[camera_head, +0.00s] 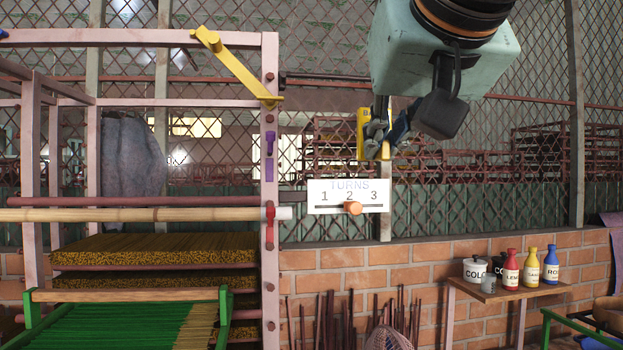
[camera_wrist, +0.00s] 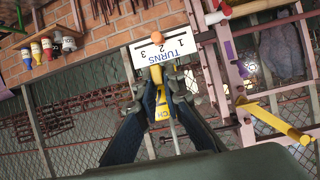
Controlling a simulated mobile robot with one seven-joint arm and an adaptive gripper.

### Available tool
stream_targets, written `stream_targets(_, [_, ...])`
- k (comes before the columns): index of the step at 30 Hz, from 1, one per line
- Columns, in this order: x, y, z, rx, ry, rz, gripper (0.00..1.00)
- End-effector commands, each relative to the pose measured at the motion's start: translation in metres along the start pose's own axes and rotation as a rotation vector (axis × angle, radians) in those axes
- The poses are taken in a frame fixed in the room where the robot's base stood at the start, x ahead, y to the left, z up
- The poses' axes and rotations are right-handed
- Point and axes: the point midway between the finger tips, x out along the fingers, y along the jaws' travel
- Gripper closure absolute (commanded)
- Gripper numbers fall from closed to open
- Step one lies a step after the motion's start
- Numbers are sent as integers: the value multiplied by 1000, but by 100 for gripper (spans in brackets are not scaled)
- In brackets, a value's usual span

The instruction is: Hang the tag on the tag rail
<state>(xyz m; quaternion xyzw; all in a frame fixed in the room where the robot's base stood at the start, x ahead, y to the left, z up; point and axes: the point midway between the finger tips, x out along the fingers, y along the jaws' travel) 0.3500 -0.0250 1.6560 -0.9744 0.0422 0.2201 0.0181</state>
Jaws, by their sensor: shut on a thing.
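A yellow tag (camera_head: 361,125) is held upright in my gripper (camera_head: 378,140), to the right of the pink rack and above the TURNS sign. In the wrist view the tag (camera_wrist: 161,108) shows dark letters, partly covered by the fingers of my gripper (camera_wrist: 163,92). The fingers are shut on it. The tag's top and any hole in it are hard to make out. I cannot tell for sure which bar is the tag rail; a thin dark red bar (camera_head: 325,83) runs level behind the tag, left of my wrist.
A white TURNS sign (camera_head: 320,202) with an orange slider (camera_head: 352,208) is below the tag. A yellow lever (camera_head: 238,66) slants from the pink rack post (camera_head: 269,180). Several bottles and pots stand on a wooden shelf (camera_head: 508,290) at lower right.

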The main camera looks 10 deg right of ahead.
Motion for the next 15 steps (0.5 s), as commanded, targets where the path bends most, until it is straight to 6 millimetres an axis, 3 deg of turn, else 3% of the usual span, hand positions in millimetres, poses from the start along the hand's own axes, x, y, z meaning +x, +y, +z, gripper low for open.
stream_targets(3, [-24, -21, 4, -29, -1, -44, 100])
stream_targets(6, [-36, -31, 6, -46, -4, -65, 100])
stream_targets(15, [-34, -37, 4, -56, -9, -77, 100])
